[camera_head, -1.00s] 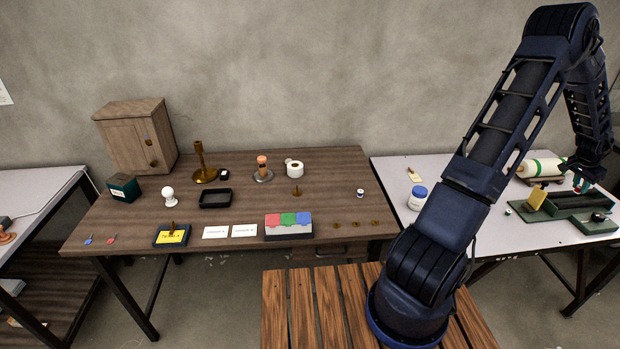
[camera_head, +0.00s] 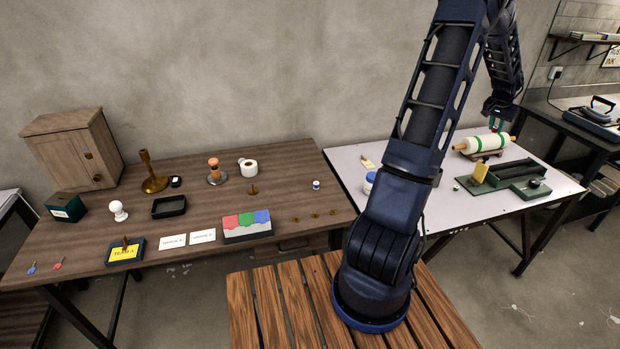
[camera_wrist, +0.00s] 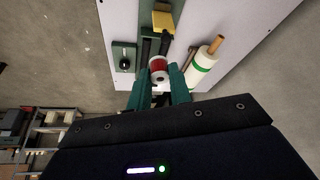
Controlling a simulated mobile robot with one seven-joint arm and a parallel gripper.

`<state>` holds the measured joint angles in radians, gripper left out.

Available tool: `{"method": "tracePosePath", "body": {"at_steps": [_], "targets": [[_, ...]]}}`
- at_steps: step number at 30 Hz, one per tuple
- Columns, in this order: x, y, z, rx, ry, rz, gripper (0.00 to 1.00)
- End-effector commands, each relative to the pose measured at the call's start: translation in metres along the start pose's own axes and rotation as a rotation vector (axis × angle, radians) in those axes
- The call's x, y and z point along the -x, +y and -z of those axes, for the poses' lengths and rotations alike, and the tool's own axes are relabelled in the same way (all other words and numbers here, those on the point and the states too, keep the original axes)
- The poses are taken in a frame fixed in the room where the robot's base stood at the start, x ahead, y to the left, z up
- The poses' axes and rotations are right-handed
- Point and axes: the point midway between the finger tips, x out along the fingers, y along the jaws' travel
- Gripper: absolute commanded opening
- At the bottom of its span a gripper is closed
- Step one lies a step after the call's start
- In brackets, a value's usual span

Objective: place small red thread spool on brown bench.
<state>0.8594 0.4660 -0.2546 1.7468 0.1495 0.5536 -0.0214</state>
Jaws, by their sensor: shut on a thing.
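The small red thread spool (camera_wrist: 158,68) has white ends and sits between the fingertips of my gripper (camera_wrist: 160,78) in the wrist view. The gripper is shut on it, above the white table. In the head view my gripper (camera_head: 497,124) hangs at the right, near the far edge of the white table, and the spool is too small to make out clearly. The brown bench (camera_head: 120,215) stands left of the white table. A small white-and-blue spool (camera_head: 316,184) stands near its right end.
The white table (camera_head: 440,212) carries a roll with green bands (camera_head: 487,145), a green tool with a yellow block (camera_head: 479,172) and a jar. Several items crowd the brown bench, including a tricolour box (camera_head: 247,225) and a cabinet (camera_head: 75,150). Its back right is clear.

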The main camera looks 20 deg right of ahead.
Motion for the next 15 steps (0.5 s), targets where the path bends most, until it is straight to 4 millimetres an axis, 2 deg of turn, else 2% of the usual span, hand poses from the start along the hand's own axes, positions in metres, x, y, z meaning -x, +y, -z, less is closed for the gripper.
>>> {"method": "tracePosePath", "body": {"at_steps": [1,6,15], "targets": [[0.002,-0.018,-0.009,0.049,-0.001,0.023,0.00],[0.008,-0.085,-0.042,0.254,-0.001,0.108,0.00],[0.033,-0.193,-0.111,0.628,0.000,0.263,0.00]]}}
